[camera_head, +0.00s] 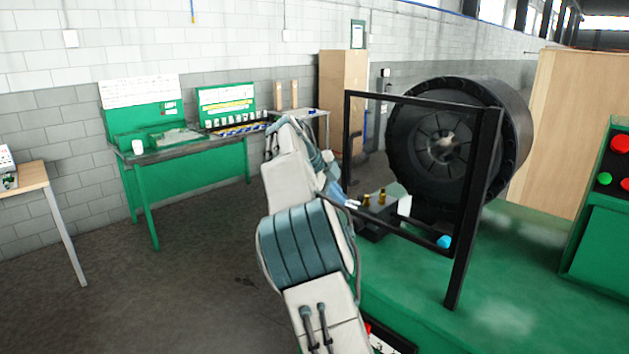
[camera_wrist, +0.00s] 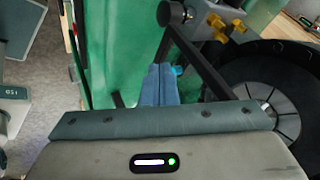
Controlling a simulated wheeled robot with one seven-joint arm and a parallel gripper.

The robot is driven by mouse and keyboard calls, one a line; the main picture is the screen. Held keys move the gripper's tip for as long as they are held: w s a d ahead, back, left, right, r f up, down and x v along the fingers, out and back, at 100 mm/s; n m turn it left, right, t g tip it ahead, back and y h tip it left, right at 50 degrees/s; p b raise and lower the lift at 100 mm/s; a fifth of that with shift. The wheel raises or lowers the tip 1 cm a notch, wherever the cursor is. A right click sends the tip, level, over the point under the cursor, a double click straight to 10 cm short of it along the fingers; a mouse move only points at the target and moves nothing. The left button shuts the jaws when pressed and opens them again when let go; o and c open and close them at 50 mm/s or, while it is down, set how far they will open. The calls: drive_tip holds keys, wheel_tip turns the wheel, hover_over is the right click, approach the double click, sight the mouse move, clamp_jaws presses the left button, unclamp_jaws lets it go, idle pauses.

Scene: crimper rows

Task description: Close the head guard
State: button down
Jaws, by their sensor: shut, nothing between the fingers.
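The head guard (camera_head: 478,190) is a black frame in front of the big round black crimper head (camera_head: 450,140). It stands upright over the green machine top, with space between its frame and the head. A blue knob (camera_head: 444,241) sits at its lower bar. My gripper (camera_head: 352,203) is shut and empty near the frame's lower left side; I cannot tell whether it touches it. The head's ribbed face (camera_wrist: 265,95) shows at right.
Small brass fittings (camera_head: 382,196) stand on a dark block behind the guard. A green control box (camera_head: 600,215) with red and green buttons is at right. A green workbench (camera_head: 190,165) stands at back left, with open floor before it.

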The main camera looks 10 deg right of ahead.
drive_tip(key=w+a+f+p+v, duration=0.1)
drive_tip(key=p+v, duration=0.1)
drive_tip(key=v, duration=0.9)
drive_tip(key=s+d+f+n+y, duration=0.1)
drive_tip(key=s+d+n+y, duration=0.15)
drive_tip(key=s+n, duration=0.35)
drive_tip(key=s+d+f+n+y, duration=0.1)
drive_tip(key=s+d+n+y, duration=0.1)
drive_tip(key=s+d+n, duration=0.35)
drive_tip(key=s+a+f+n+t+y, duration=0.1)
drive_tip(key=s+a+f+n, duration=0.2)
drive_tip(key=s, duration=0.6)
drive_tip(key=s+a+f+n+t+y, duration=0.1)
drive_tip(key=s+a+f+n, duration=0.2)
drive_tip(key=s+f+n, duration=0.3)
drive_tip(key=s+a+f+n+t+y, duration=0.1)
drive_tip(key=s+a+f+n, duration=0.2)
drive_tip(key=s, duration=0.9)
wheel_tip(320, 180, down, 2)
drive_tip(key=shift+f+n, duration=0.1)
drive_tip(key=shift+n, duration=1.15)
drive_tip(key=shift+a, duration=0.25)
